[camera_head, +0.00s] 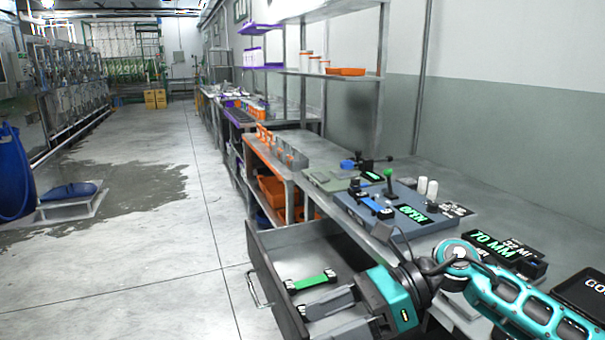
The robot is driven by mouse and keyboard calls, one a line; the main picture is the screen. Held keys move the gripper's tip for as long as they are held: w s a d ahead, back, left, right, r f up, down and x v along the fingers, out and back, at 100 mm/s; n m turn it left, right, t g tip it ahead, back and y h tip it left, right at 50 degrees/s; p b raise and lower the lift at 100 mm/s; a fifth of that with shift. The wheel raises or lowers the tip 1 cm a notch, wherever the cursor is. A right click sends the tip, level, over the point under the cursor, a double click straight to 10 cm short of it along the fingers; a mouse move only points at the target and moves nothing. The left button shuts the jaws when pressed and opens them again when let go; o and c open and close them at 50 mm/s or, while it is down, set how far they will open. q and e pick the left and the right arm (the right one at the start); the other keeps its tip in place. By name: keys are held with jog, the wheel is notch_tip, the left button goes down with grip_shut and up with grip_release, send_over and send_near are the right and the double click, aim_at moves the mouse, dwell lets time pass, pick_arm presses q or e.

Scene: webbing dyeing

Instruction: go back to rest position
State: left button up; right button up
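My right arm comes in from the right, and its teal and grey gripper (318,302) reaches over the open grey drawer (266,262). The gripper's fingers point left, and I cannot tell how far apart they are. My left gripper is not in view.
The workbench (340,150) holds a blue-grey device marked OPEN (390,208), white cylinders (427,188) and a 70 MM display (495,250). Shelves with orange bins (272,188) stand beyond the drawer. A blue bag (70,192) lies on the left; the floor between is clear.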

jog(key=d+f+n+t+h+p, duration=0.1)
jog(key=d+f+n+t+h, duration=0.25)
jog(key=n+t, duration=0.45)
jog(key=d+f+n+t+h+p, duration=0.15)
jog(key=f+n+t, duration=0.3)
jog(key=n, duration=0.75)
jog(key=d+f+n+t+h+p, duration=0.1)
jog(key=d+f+n+t+h, duration=0.35)
jog(key=n, duration=0.45)
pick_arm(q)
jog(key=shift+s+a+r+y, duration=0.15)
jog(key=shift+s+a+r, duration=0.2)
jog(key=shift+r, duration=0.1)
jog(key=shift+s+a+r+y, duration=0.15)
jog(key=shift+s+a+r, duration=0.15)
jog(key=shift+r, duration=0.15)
pick_arm(e)
jog(key=s+d+f+m+g+h, duration=0.2)
jog(key=s+f+m, duration=0.5)
jog(key=s+f, duration=0.4)
jog(key=d+g, duration=0.1)
jog(key=d, duration=0.1)
jog(key=shift+s+d+f+m+g, duration=0.25)
jog(key=shift+d+f+m+g, duration=0.05)
jog(key=shift+f, duration=0.05)
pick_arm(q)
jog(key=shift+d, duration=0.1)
